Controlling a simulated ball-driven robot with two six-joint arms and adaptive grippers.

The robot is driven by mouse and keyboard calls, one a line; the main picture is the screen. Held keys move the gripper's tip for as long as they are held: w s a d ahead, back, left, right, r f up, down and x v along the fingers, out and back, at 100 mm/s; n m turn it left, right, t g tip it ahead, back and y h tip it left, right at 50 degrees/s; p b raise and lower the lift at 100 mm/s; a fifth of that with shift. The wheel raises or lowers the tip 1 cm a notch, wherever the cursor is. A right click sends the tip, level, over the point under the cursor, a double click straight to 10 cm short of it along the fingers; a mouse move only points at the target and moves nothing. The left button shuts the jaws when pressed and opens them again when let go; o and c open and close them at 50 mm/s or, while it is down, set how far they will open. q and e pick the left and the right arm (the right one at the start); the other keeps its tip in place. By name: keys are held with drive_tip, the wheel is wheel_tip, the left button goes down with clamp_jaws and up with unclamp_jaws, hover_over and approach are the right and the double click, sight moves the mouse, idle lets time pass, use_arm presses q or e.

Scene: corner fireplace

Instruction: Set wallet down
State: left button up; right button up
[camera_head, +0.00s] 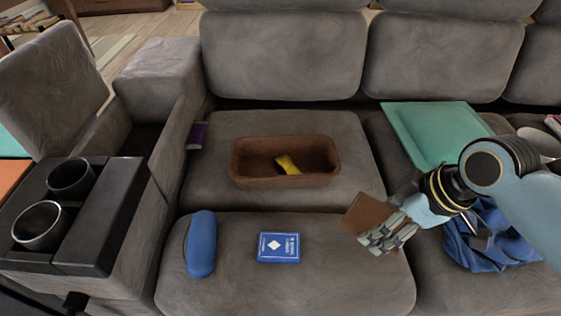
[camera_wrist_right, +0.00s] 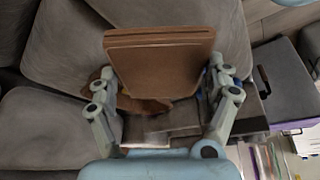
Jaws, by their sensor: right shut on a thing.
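A brown wallet (camera_head: 366,215) is held by my right gripper (camera_head: 378,238) above the right side of the front sofa cushion. In the right wrist view, the wallet (camera_wrist_right: 160,60) stands between the two fingers of the right gripper (camera_wrist_right: 163,100), which are shut on it from either side. I cannot tell how high the wallet is above the cushion. My left gripper is not in view.
A brown box (camera_head: 240,178) with a yellow thing (camera_head: 287,164) inside sits on the cushion behind. A blue case (camera_head: 201,245) and a blue card box (camera_head: 279,247) lie on the front cushion. A teal board (camera_head: 425,125) and crumpled blue cloth (camera_head: 490,250) are at right. Bare cushion shows between card box and wallet.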

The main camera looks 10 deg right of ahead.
sight(385, 208)
drive_tip(key=w+f+n+b, duration=0.1)
drive_tip(key=w+d+f+n+b, duration=0.1)
drive_tip(key=w+f, duration=0.1)
drive_tip(key=shift+w+n+g+y, duration=0.15)
drive_tip(key=shift+n+g+y, duration=0.15)
drive_tip(key=shift+g+y, duration=0.1)
drive_tip(key=w+a+f+b, duration=0.1)
drive_tip(key=w+a+f, duration=0.1)
drive_tip(key=w+a+f+b, duration=0.1)
drive_tip(key=w+a+f, duration=0.1)
drive_tip(key=w, duration=0.1)
drive_tip(key=w+a+f+b, duration=0.1)
drive_tip(key=w+f+b, duration=0.1)
drive_tip(key=w, duration=0.1)
drive_tip(key=shift+w+a, duration=0.25)
drive_tip(key=shift+a, duration=0.15)
wheel_tip(385, 208, down, 3)
drive_tip(key=shift+f+b, duration=0.15)
drive_tip(key=shift+b, duration=0.7)
drive_tip(key=shift+f, duration=0.35)
drive_tip(key=shift+r, duration=0.15)
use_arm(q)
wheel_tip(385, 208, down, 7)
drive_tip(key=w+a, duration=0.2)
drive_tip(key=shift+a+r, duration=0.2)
use_arm(e)
drive_tip(key=o, duration=1.1)
